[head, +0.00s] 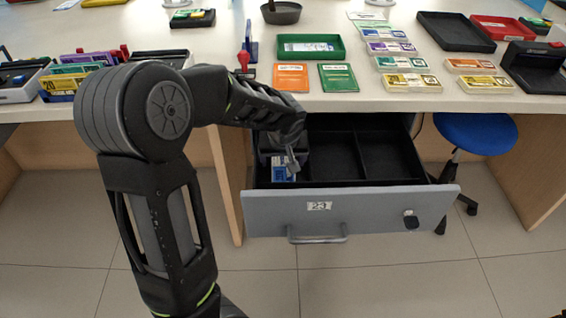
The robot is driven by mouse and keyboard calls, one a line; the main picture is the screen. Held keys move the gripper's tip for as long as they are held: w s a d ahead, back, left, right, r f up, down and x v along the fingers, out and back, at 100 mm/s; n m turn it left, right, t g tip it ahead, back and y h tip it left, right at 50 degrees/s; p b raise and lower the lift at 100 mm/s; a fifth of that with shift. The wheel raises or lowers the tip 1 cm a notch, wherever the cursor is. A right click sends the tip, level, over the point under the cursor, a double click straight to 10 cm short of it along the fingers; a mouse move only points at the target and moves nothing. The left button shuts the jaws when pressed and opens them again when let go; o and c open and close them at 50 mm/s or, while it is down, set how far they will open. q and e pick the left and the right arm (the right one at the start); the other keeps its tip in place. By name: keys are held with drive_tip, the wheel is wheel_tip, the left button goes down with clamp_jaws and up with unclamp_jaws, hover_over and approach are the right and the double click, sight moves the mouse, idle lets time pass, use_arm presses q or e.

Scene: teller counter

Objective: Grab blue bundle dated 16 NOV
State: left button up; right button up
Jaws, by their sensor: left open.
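A blue bundle (283,175) lies in the left compartment of the open drawer (350,210) marked 23. Its date is too small to read. My left gripper (291,168) reaches down into that compartment from above and is open at the bundle. The arm and gripper hide the back of the compartment and part of the bundle. I cannot tell whether the fingers touch it. My right gripper is not in view.
The drawer's middle and right compartments look empty. Above it, the counter (340,103) holds several banknote bundles (404,64), a green tray (310,47), orange and green booklets and black trays. A blue stool (475,132) stands right of the drawer.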

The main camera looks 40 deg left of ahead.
sight(283, 164)
use_arm(q)
drive_tip(key=c, duration=1.5)
wheel_tip(283, 164, up, 10)
drive_tip(key=p, duration=0.2)
drive_tip(key=shift+p, duration=0.3)
